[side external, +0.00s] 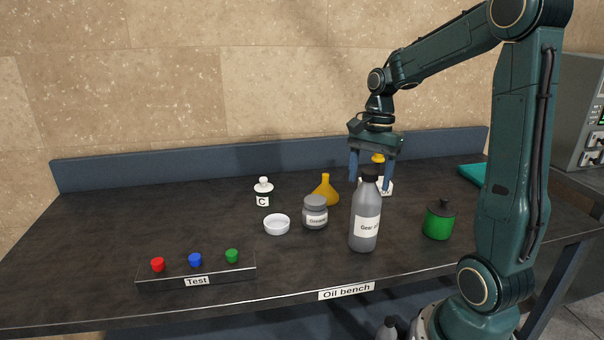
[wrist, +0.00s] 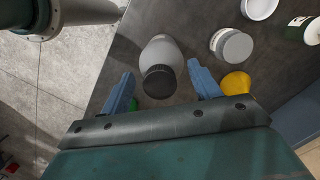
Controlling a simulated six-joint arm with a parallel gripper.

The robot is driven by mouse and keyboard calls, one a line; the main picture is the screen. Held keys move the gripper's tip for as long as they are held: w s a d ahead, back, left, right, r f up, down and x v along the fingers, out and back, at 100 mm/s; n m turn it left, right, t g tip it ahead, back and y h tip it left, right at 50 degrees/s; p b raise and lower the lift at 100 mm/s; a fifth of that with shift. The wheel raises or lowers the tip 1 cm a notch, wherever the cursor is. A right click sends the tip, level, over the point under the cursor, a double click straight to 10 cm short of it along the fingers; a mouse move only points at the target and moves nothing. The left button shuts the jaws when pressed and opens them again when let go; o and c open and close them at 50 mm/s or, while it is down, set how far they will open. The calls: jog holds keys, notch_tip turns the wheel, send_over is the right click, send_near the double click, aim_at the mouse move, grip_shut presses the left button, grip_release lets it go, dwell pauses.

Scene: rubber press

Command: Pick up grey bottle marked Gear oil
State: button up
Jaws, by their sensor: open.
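The grey bottle marked Gear oil (side external: 366,215) stands upright on the dark bench near its front edge, with a black cap and a white label. In the wrist view the grey bottle (wrist: 160,50) shows from above, its black cap toward my gripper. My gripper (side external: 370,186) is open and empty, pointing down at about the height of the cap. In the wrist view the two blue fingers of my gripper (wrist: 159,69) lie left and right of the bottle's cap. I cannot tell whether the fingertips reach down around it. Nothing touches the bottle visibly.
A grey jar (side external: 314,213), white dish (side external: 277,224) and yellow funnel (side external: 326,191) stand left of the bottle. A green container (side external: 438,221) stands to its right. A yellow-capped container (side external: 378,159) is partly hidden behind my gripper. A button panel (side external: 197,271) lies front left.

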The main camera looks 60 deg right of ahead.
jog(key=shift+f, duration=0.2)
jog(key=shift+c, duration=0.4)
grip_shut()
